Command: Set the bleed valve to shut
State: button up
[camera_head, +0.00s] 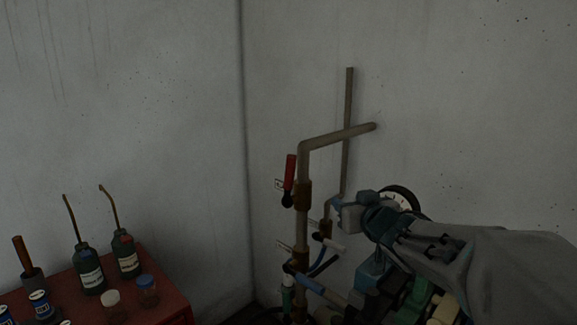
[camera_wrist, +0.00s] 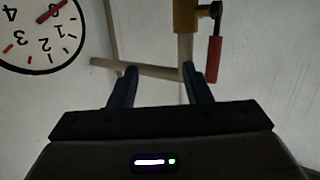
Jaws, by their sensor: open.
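A valve with a red lever (camera_head: 290,172) sits on the upright pipe (camera_head: 302,225), its lever standing nearly upright along the pipe. My gripper (camera_head: 338,208) is right of the upright pipe, below the red lever. In the wrist view, my gripper (camera_wrist: 158,76) is open with nothing between its fingertips. The red lever (camera_wrist: 214,60) and brass valve body (camera_wrist: 186,16) lie beyond the right finger, apart from it.
A round gauge (camera_head: 400,198) is partly hidden behind my arm; its dial (camera_wrist: 42,30) appears upside down in the wrist view. Another pipe (camera_head: 347,130) runs along the wall. A red cabinet (camera_head: 165,300) at lower left bears oil cans (camera_head: 88,270) and jars (camera_head: 148,290).

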aim_at(293, 171)
jog(key=w+a+r+n+y+p, duration=0.1)
jog(key=w+a+y, duration=0.1)
jog(key=w+a, duration=0.2)
jog(key=w+a+r+n+y+p, duration=0.1)
jog(key=w+a+y, duration=0.1)
jog(key=w+a, duration=0.2)
jog(key=w+a+r+n+y+p, duration=0.1)
jog(key=w+a+y, duration=0.1)
jog(key=w+a, duration=0.2)
jog(key=shift+w+a+r+n+g+p, duration=0.1)
jog(key=shift+a+r+n+g+p, duration=0.05)
jog(key=shift+a+n+g+p, duration=0.3)
grip_shut()
